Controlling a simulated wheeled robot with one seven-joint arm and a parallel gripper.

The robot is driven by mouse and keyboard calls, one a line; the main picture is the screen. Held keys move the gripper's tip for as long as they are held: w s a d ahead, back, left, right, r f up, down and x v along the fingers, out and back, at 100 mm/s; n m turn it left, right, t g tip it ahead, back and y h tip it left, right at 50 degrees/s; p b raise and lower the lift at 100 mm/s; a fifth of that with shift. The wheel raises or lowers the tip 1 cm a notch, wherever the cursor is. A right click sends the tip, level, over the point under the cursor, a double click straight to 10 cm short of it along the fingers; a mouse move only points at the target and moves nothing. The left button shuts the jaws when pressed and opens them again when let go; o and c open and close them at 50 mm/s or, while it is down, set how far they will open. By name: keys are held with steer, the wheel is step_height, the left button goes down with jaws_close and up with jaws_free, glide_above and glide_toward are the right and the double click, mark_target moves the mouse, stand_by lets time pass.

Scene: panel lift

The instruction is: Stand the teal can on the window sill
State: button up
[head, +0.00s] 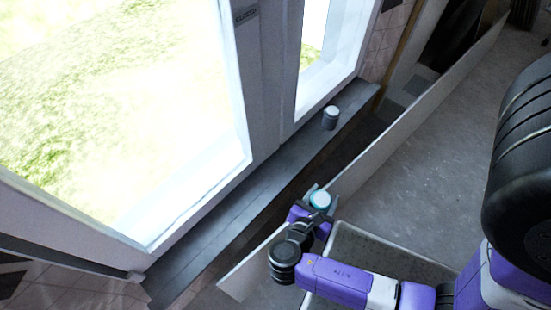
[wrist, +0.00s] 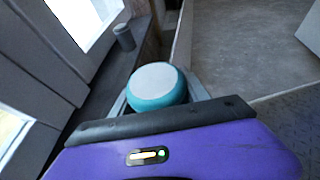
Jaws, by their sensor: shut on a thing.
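The teal can (head: 320,199) has a pale top and sits between the fingers of my gripper (head: 318,197). In the wrist view the teal can (wrist: 158,88) fills the space between the fingertips of my gripper (wrist: 158,98), which is shut on it. The dark grey window sill (head: 225,205) runs diagonally below the windows. The can is to the right of the sill in the head view, close to a long pale panel. The can's lower part is hidden, so its height over the sill is unclear.
A grey can with a pale top (head: 330,118) stands on the sill's far part. The long pale upright panel (head: 400,130) runs roughly parallel to the sill. The sill's near and middle stretch is bare. A grey speckled surface (head: 385,255) lies under my arm.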

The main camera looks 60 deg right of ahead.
steer(key=shift+d, duration=0.2)
steer(key=w+d+b, duration=0.3)
steer(key=w, duration=0.6)
steer(key=w+d+b, duration=0.2)
steer(key=w+b, duration=0.1)
steer(key=w, duration=0.6)
step_height(320, 180, down, 7)
steer(key=b, duration=0.4)
steer(key=shift+w+d, duration=0.1)
steer(key=shift+w, duration=0.05)
steer(key=shift+w+b, duration=0.15)
steer(key=shift+b, duration=0.3)
steer(key=shift+r, duration=0.1)
